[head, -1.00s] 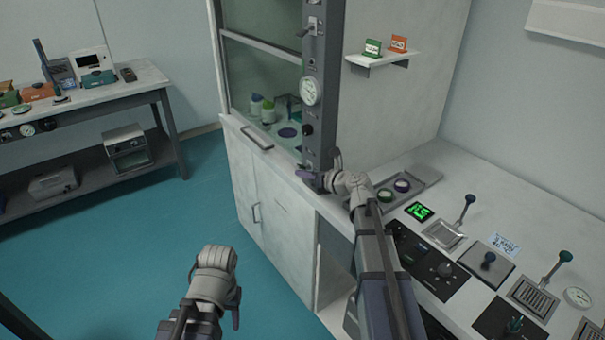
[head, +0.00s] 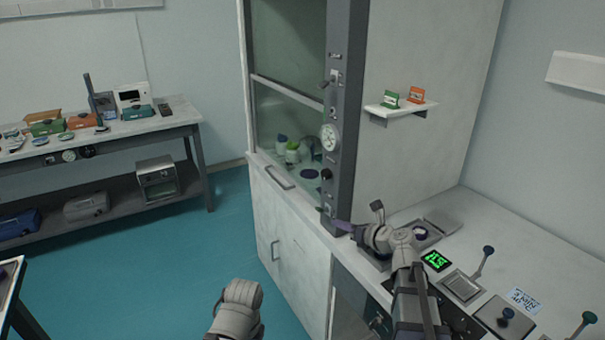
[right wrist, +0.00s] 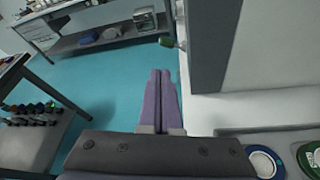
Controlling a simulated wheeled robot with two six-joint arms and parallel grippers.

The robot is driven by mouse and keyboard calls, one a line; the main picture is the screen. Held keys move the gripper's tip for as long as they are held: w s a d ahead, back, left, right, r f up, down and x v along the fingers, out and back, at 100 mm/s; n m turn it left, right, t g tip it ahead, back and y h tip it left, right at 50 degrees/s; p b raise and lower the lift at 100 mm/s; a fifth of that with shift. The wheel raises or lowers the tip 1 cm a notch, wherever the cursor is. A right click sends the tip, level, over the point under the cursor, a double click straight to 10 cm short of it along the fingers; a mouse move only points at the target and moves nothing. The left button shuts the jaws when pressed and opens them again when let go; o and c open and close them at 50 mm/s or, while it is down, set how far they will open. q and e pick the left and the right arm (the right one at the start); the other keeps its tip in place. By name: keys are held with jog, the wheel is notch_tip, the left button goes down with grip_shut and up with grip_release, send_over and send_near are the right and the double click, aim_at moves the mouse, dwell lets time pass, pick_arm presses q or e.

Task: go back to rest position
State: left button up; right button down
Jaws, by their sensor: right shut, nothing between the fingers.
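My right gripper (head: 345,228) is in front of the fume hood's grey control post, at the left end of the counter. In the right wrist view its two purple fingers (right wrist: 161,98) lie together, with nothing between them. My left arm's pale wrist (head: 238,308) shows at the bottom of the head view, over the blue floor. Its fingertips cannot be made out.
A tray (head: 440,228) with small round dishes is on the counter (head: 470,213) beside my right wrist. The fume hood cabinet (head: 290,240) stands left of the right arm. A bench (head: 180,115) is at the far left. Floor (head: 170,270) between is clear.

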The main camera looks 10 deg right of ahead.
jog(key=s+a+f+n+g+p, duration=0.1)
jog(key=s+a+f+n+g, duration=0.35)
jog(key=a+n, duration=0.35)
jog(key=s+a+f+n+g+p, duration=0.1)
jog(key=s+a+f+n+g, duration=0.2)
jog(key=s+a+n, duration=0.45)
jog(key=s+a+f+n+g+h, duration=0.1)
jog(key=s+n+g+h, duration=0.1)
jog(key=s+n+h, duration=0.2)
jog(key=s+a+f+n+g+h+p, duration=0.1)
jog(key=s+f+n+g+h, duration=0.1)
jog(key=s+n, duration=0.9)
jog(key=n+g+h, duration=0.1)
jog(key=n+h, duration=0.1)
jog(key=n, duration=0.5)
jog(key=shift+f, duration=0.3)
